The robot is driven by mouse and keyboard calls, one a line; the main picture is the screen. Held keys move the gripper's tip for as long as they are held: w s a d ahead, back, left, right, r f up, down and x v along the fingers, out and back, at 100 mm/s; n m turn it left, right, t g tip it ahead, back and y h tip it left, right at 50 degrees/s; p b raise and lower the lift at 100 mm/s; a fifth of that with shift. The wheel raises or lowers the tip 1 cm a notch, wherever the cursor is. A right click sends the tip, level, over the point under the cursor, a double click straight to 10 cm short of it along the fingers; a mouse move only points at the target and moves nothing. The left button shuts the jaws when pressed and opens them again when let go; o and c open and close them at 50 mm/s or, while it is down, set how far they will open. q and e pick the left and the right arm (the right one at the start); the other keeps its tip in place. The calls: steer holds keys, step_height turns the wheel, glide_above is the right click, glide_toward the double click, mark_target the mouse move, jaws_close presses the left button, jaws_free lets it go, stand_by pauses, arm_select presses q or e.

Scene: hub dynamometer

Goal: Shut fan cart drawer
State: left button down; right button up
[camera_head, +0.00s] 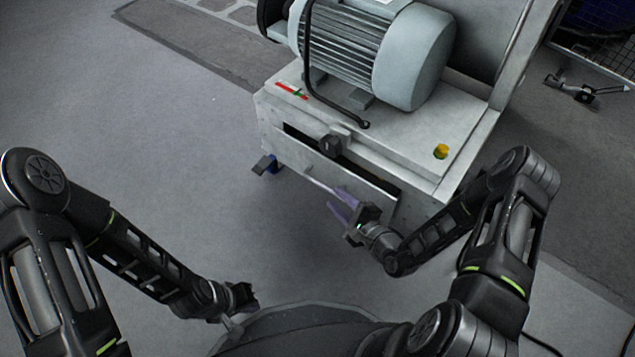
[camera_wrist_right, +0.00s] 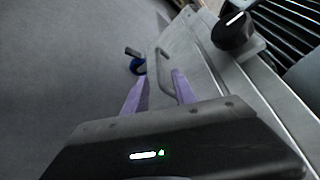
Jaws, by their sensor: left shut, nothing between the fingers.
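The fan cart (camera_head: 420,150) is a light grey metal cart with a motor on top. Its drawer (camera_head: 300,160) is in the front face, with a dark gap showing along its top edge, so it looks partly open. The drawer's bar handle (camera_wrist_right: 153,72) shows ahead of my right gripper in the right wrist view. My right gripper (camera_head: 337,212) has purple fingers spread apart, close to the handle; contact cannot be told. The fingers (camera_wrist_right: 158,92) also show in the wrist view with nothing clearly gripped. My left gripper (camera_head: 242,298) is shut and empty, low over the floor, away from the cart.
A grey finned motor (camera_head: 350,45) and a black knob (camera_head: 330,146) are on the cart, and the knob (camera_wrist_right: 233,30) also shows in the wrist view. A blue caster (camera_head: 268,165) stands under the cart's left corner. Open floor (camera_head: 170,150) lies to the left.

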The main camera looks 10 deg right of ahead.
mark_target(324, 187)
steer(key=shift+a, duration=0.1)
steer(key=b+x, duration=0.3)
steer(key=x, duration=0.3)
steer(key=shift+w+a+f, duration=0.15)
steer(key=shift+w+f, duration=0.05)
steer(key=shift+w+a, duration=0.15)
steer(key=shift+w, duration=0.4)
jaws_close()
stand_by(1.1)
